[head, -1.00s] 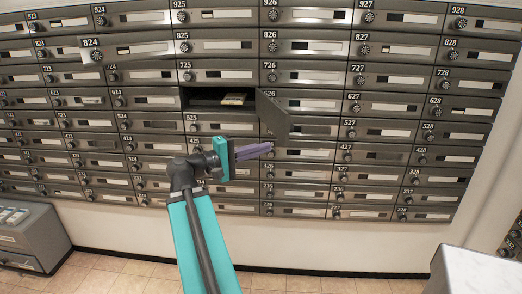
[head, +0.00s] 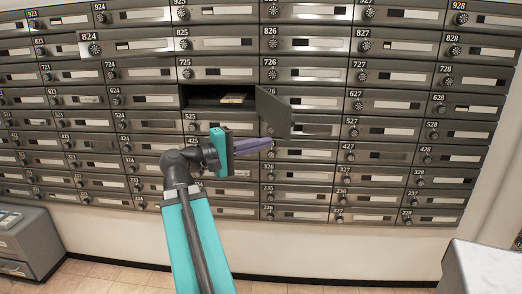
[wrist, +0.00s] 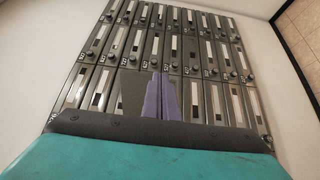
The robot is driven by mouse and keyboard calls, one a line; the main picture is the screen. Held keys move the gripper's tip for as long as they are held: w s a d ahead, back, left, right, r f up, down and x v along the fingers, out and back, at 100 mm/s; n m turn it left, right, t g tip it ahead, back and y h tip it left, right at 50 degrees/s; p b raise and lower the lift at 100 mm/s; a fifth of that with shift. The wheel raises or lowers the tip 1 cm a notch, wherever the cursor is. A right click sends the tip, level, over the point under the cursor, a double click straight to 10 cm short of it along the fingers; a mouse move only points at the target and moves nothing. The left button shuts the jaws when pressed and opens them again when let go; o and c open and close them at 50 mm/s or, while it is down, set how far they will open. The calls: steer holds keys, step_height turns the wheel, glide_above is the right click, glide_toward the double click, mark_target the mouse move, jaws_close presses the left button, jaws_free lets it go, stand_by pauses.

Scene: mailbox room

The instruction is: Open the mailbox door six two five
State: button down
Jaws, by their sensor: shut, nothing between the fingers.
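The mailbox below 725, between 624 and 626, stands open as a dark compartment (head: 205,97) with a pale item (head: 232,98) inside. By its place in the row it is 625; its own number is not readable. Its door (head: 273,112) is hinged on the right and swung outward, partly covering 626. My gripper (head: 270,144), with purple fingers, is shut and empty, just below the door in the head view. In the wrist view the shut fingers (wrist: 158,96) stand beside a grey panel (wrist: 130,96), likely the door. I cannot tell whether they touch.
Rows of closed, numbered mailboxes with dials and label strips surround the opening. A grey cabinet (head: 28,245) stands at the lower left. A pale counter (head: 482,268) is at the lower right. The tiled floor below the boxes looks clear between them.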

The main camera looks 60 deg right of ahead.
steer(key=shift+s+a+f+b, duration=0.1)
steer(key=shift+a+f+b, duration=0.1)
steer(key=shift+b, duration=0.4)
steer(key=a+b, duration=0.1)
steer(key=s+a+b, duration=0.1)
steer(key=b, duration=0.1)
steer(key=shift+a+r, duration=0.1)
steer(key=shift+s, duration=0.1)
stand_by(0.3)
